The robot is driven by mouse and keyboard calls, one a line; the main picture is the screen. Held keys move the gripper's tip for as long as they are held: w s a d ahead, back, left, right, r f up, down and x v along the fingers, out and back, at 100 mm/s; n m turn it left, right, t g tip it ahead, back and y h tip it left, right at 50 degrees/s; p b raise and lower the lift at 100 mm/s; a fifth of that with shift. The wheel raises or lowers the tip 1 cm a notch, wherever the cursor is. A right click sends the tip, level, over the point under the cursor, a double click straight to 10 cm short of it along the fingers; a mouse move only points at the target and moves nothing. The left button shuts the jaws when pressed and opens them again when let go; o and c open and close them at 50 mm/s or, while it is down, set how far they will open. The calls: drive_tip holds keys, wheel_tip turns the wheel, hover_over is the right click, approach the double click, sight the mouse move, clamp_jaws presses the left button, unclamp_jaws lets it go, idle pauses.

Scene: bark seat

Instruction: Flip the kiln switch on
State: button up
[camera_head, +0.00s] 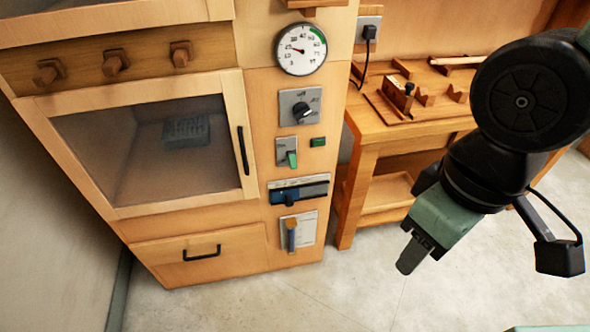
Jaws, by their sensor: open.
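The kiln is a wooden cabinet with a glass door (140,150) and a control column at its right. On the column, a grey switch plate (283,146) carries a green lever (292,159) that hangs downward. A small dark green block (318,142) sits right of it. Lower down, another plate has a blue lever with a brown tip (291,234). No label shows which one is the kiln switch. My gripper (412,258) is in front of the workbench, right of the column and apart from it, pointing down. It holds nothing visible; its finger gap is hard to see.
The column also has a round gauge (301,49), a black knob (302,112) and a blue slider (298,191). The door handle (243,150) is beside the column. A workbench (362,150) with wooden pieces stands at the right. The floor in front is clear.

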drive_tip(key=shift+w+a+f, duration=0.15)
drive_tip(key=shift+f, duration=0.15)
drive_tip(key=c, duration=0.5)
drive_tip(key=shift+m+t+y, duration=0.4)
drive_tip(key=shift+m+y, duration=0.1)
drive_tip(key=shift+m, duration=0.3)
drive_tip(key=w+a+f+b, duration=0.2)
drive_tip(key=f, duration=0.1)
drive_tip(key=shift+w+a+f+b, duration=0.25)
drive_tip(key=shift+w+a+b, duration=0.05)
drive_tip(key=shift+a, duration=0.05)
clamp_jaws()
drive_tip(key=w+a+f+m+t+y+b, duration=0.75)
drive_tip(key=w+a+f+m+b, duration=0.65)
drive_tip(key=w+a+f+m, duration=0.4)
drive_tip(key=w+d+f+m+t+h+b, duration=0.2)
drive_tip(key=w+f+m+t+b, duration=0.2)
drive_tip(key=m, duration=0.6)
drive_tip(key=w+d+f+m+t+h+b, duration=0.1)
drive_tip(key=w+d+f+m+t+b, duration=0.2)
drive_tip(key=f+m+t+b, duration=0.3)
drive_tip(key=shift+w+f+m+t+h, duration=0.35)
drive_tip(key=shift+w+f+m, duration=0.3)
drive_tip(key=shift+m, duration=1.75)
